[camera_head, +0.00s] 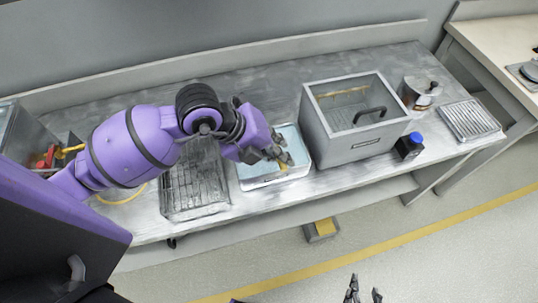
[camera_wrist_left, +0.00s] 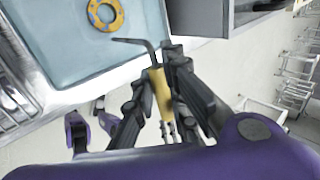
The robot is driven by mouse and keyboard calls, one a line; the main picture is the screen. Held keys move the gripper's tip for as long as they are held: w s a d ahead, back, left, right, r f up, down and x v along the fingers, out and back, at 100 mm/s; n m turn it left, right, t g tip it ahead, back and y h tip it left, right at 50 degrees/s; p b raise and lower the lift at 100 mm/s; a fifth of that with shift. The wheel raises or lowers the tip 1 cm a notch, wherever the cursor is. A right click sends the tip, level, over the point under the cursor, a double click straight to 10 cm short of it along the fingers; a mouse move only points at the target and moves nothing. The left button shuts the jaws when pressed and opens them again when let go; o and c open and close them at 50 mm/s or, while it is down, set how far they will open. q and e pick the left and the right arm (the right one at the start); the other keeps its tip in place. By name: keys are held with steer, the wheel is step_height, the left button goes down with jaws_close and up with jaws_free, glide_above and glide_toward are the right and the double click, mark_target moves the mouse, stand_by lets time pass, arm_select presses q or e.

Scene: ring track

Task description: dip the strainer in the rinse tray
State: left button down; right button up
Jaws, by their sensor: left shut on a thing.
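My left gripper (camera_head: 277,158) is over the tray of pale blue water (camera_head: 247,183). In the left wrist view the gripper (camera_wrist_left: 162,70) is shut on a yellow-handled tool (camera_wrist_left: 160,93) with a thin, bent black rod. The rod's tip points over the water tray (camera_wrist_left: 75,65). A yellow ring (camera_wrist_left: 103,14) with dark marks lies in the tray. No strainer mesh or bowl can be made out. My right gripper (camera_head: 363,291) shows at the bottom edge of the head view, empty, its dark fingers apart.
A grey box (camera_head: 346,148) with a black handle stands right of the tray. A dark bottle with a blue cap (camera_head: 410,146), a metal pot (camera_head: 420,90) and a ribbed rack (camera_head: 470,121) are further right. A drain grid (camera_head: 193,180) lies left.

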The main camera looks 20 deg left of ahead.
arm_select(q)
steer(key=shift+w+r+p, duration=0.1)
steer(key=shift+r+p, duration=0.5)
steer(key=shift+r, duration=0.6)
steer(key=shift+r+p, duration=0.7)
steer(key=shift+r, duration=0.4)
steer(key=shift+r+p, duration=0.55)
steer(key=shift+r, duration=0.45)
arm_select(e)
steer(key=w+r+t, duration=0.1)
steer(key=w+r, duration=0.5)
steer(key=r, duration=0.2)
steer(key=shift+w+t, duration=0.15)
steer(key=shift+t, duration=0.25)
steer(key=shift+s+f, duration=0.25)
steer(key=shift+s, duration=0.35)
steer(key=shift+w+r, duration=0.2)
steer(key=shift+w, duration=0.2)
